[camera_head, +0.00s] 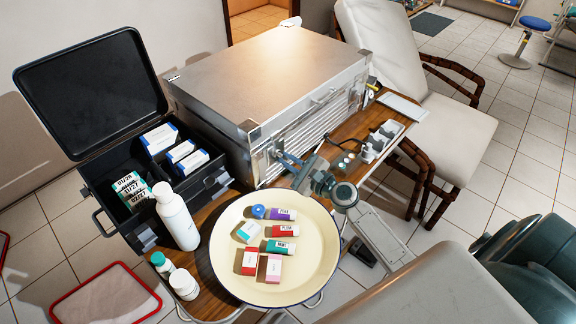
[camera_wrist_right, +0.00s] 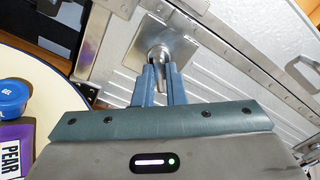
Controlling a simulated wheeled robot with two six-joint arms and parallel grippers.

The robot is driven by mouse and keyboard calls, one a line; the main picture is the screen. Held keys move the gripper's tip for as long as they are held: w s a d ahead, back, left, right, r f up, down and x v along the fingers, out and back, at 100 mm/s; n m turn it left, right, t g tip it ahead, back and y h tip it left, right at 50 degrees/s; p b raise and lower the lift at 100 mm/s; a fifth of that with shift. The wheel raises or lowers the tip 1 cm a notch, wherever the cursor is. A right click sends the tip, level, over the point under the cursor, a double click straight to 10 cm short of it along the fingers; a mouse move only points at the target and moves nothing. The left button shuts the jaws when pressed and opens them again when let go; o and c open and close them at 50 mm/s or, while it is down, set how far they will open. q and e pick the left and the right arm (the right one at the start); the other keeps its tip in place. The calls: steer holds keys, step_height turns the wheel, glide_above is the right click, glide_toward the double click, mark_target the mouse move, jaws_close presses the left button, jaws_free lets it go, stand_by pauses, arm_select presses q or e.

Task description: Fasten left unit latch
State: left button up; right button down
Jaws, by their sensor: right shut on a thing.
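The silver metal unit (camera_head: 270,70) stands on the wooden table with its lid down. Its left latch (camera_head: 271,151) is on the front face near the left corner. In the right wrist view the latch (camera_wrist_right: 172,42) is a metal plate with a round post and a narrow lever. My right gripper (camera_head: 281,158) reaches the latch from the front. Its blue fingers (camera_wrist_right: 160,82) are shut on the latch lever, and the fingertips hide part of it. Whether the latch is fully fastened cannot be told. My left gripper is not in view.
A cream round tray (camera_head: 312,223) with several small boxes lies in front of the unit. An open black case (camera_head: 100,222) and a white bottle (camera_head: 176,215) stand to the left. A grey-white device (camera_head: 380,141) sits on the table to the right, near a padded chair (camera_head: 385,50).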

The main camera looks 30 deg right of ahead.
steer(key=shift+n+b, duration=0.45)
steer(key=shift+n, duration=0.45)
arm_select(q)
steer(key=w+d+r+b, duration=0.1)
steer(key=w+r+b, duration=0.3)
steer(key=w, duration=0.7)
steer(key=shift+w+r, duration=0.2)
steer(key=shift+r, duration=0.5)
arm_select(e)
steer(key=shift+d+r+n, duration=0.1)
steer(key=shift+r+n, duration=0.1)
steer(key=shift+n, duration=2.1)
steer(key=shift+d+r+n, duration=0.1)
steer(key=shift+r+n, duration=0.1)
steer(key=shift+n, duration=2.1)
steer(key=c, duration=1.5)
jaws_free()
